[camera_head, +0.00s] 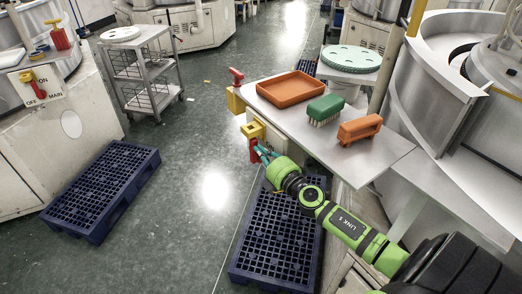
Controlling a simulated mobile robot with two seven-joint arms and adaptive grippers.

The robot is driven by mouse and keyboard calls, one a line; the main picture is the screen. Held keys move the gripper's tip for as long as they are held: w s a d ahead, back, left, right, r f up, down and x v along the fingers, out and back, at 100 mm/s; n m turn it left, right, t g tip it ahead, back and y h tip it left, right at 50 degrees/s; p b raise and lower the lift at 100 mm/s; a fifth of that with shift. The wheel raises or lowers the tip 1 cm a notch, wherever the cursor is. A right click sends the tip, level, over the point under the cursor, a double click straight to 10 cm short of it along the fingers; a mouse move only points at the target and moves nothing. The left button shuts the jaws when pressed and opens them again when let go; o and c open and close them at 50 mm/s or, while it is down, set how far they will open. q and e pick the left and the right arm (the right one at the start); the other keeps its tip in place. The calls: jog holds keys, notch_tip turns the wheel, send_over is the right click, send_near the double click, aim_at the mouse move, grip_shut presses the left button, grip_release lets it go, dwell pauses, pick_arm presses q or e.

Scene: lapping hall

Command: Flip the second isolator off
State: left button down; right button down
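My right gripper (264,153), with teal fingers, is at the red handle (254,150) of an isolator with a yellow mount (252,130). This isolator is on the near side of the bench, and its handle hangs downward. The fingertips are at or touching the handle; whether they are closed on it is too small to tell. Another isolator with a red handle (236,76) and a yellow block (235,101) is at the bench's far corner, its handle pointing up. My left gripper is out of view.
The steel bench (385,160) carries an orange tray (290,89), a green brush (324,110) and an orange block-like tool (359,129). Blue pallets lie on the floor, one (275,240) under my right arm and one (103,190) at left. A wheeled trolley (142,72) stands behind.

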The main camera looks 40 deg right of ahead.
jog(key=shift+w+r, duration=0.1)
jog(key=shift+w, duration=0.05)
jog(key=shift+w+r, duration=0.2)
jog(key=shift+w, duration=0.15)
dwell(0.4)
